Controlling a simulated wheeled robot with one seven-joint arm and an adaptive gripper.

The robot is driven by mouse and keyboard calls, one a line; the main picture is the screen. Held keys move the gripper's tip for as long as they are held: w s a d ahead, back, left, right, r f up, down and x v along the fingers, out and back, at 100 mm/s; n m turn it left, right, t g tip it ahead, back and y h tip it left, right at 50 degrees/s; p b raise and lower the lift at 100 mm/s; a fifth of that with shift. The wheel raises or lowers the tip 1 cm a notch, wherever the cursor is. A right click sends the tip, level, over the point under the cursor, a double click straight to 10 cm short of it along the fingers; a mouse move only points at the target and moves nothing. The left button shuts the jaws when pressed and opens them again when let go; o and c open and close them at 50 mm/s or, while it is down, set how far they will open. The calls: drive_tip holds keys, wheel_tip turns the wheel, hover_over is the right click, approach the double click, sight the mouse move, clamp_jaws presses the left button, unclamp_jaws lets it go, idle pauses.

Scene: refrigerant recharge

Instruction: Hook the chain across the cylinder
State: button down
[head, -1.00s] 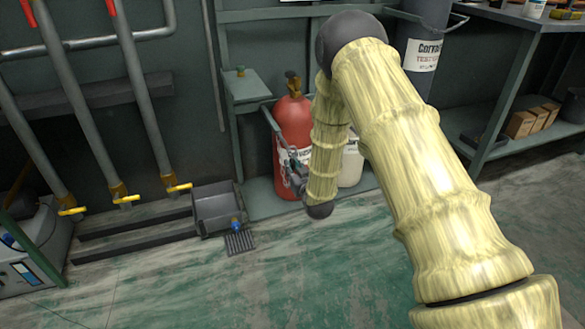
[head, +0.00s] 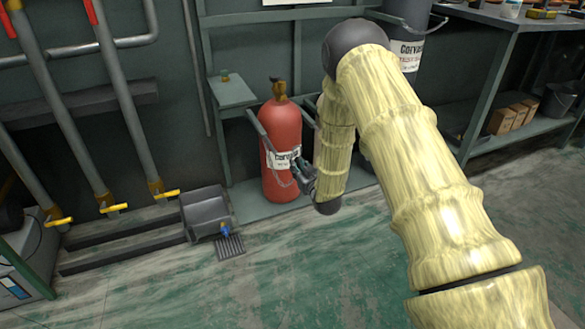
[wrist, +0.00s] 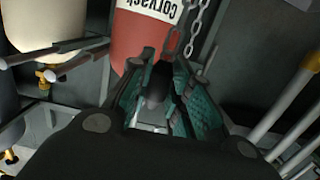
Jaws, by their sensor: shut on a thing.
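The red cylinder (head: 281,130) stands upright in a green-grey frame, with a white label around its middle. In the wrist view its label and red body (wrist: 138,45) are at the top. In the wrist view the chain (wrist: 197,22) runs down to the fingertips. My gripper (head: 299,168) is at the cylinder's right front edge, shut on the chain. In the wrist view the fingers (wrist: 165,85) surround its end. No hook point is clearly visible; my arm hides part of the frame.
A green-grey shelf (head: 232,92) is left of the cylinder. A dark grey cylinder (head: 407,25) stands behind my arm. A workbench (head: 490,85) is at right. The floor in front is open.

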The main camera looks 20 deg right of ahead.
drive_tip(key=shift+d, duration=0.2)
drive_tip(key=d+p, duration=0.1)
drive_tip(key=d, duration=0.5)
drive_tip(key=shift+d, duration=0.4)
drive_tip(key=shift+d, duration=0.15)
idle(0.5)
drive_tip(key=d+p, duration=0.1)
drive_tip(key=d, duration=0.5)
drive_tip(key=shift+d, duration=0.35)
drive_tip(key=shift+w, duration=0.95)
idle(0.5)
drive_tip(key=shift+w+a+b, duration=0.1)
drive_tip(key=shift+w+b, duration=0.4)
drive_tip(key=shift+w, duration=2.15)
drive_tip(key=shift+f, duration=0.95)
